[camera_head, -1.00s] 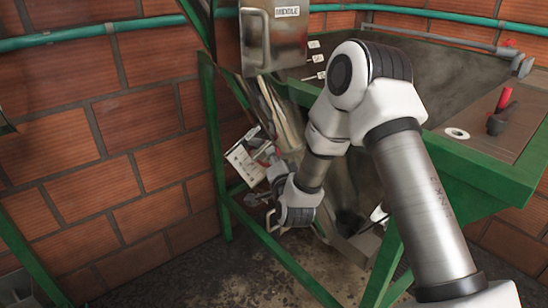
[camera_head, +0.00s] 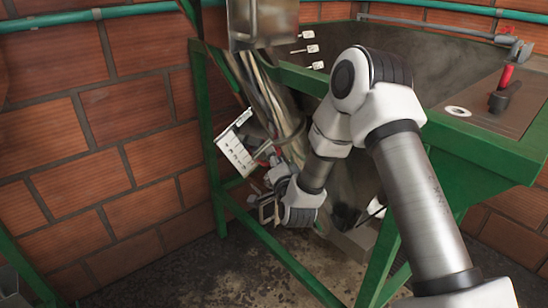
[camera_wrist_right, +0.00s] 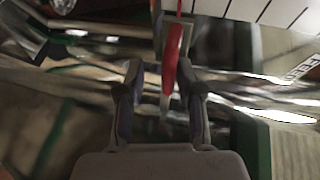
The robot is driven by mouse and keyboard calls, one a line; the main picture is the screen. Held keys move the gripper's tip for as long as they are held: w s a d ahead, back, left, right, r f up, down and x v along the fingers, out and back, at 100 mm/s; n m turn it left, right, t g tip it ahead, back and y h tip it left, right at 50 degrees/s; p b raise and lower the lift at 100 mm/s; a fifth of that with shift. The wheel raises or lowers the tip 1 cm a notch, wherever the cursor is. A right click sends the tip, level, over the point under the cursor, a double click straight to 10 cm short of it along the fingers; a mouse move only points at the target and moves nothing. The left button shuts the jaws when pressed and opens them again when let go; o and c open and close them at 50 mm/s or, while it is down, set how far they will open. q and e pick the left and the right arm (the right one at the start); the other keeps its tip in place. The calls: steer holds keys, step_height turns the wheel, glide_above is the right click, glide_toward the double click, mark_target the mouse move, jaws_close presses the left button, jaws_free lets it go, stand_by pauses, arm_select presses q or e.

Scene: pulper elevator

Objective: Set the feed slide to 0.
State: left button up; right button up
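The feed slide's white scale plate (camera_head: 237,148) with dark markings hangs tilted on the metal chute, left of my right gripper. Its markings are too small to read in the head view. My right gripper (camera_head: 268,210) is low beside the chute, just below and right of the plate. In the right wrist view a red handle (camera_wrist_right: 172,55) reaches down between the two spread fingers of the gripper (camera_wrist_right: 160,100). The fingers look apart, and I cannot tell whether one touches it. The white plate (camera_wrist_right: 265,10) shows at the top. My left gripper is out of view.
The metal chute (camera_head: 275,95) runs down inside a green frame (camera_head: 207,130). A metal box (camera_head: 262,22) hangs above it. A red-handled lever (camera_head: 506,77) stands on the panel at right. A brick wall (camera_head: 90,140) closes the left; some floor (camera_head: 240,270) is bare.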

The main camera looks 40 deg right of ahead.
steer(key=shift+d, duration=0.1)
steer(key=shift+r, duration=0.1)
steer(key=v, duration=1.2)
